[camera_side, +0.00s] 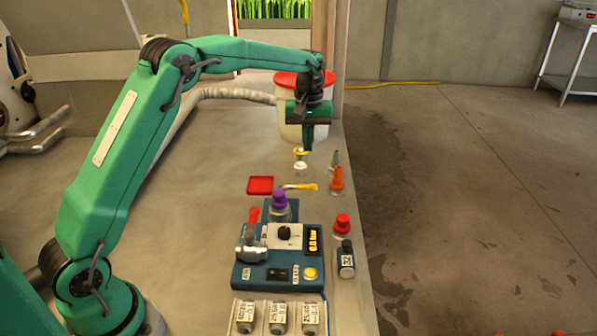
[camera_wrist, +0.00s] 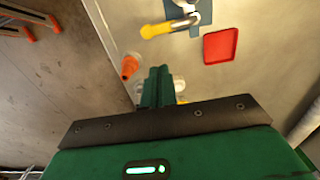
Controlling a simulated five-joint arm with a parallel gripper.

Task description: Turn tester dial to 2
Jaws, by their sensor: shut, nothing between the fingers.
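The tester (camera_side: 258,275) is a blue box on the bench in the side view. Its dial (camera_side: 285,233) is a black knob on a white plate, beside an orange-lit display (camera_side: 314,240). The dial's setting is too small to read. My gripper (camera_side: 307,148) is at the far end of the bench, well behind the tester and above a small white and gold fitting (camera_side: 300,165). Its fingers are shut together and empty, and they also show in the wrist view (camera_wrist: 158,72). The dial is not visible in the wrist view.
A purple knob (camera_side: 279,200) rises behind the dial. A red tray (camera_side: 260,185), a yellow-handled tool (camera_side: 300,187), an orange cone (camera_side: 337,180) and a red-capped piece (camera_side: 342,224) lie around. Labelled canisters (camera_side: 278,318) stand in front. A white bucket (camera_side: 290,110) stands behind my gripper.

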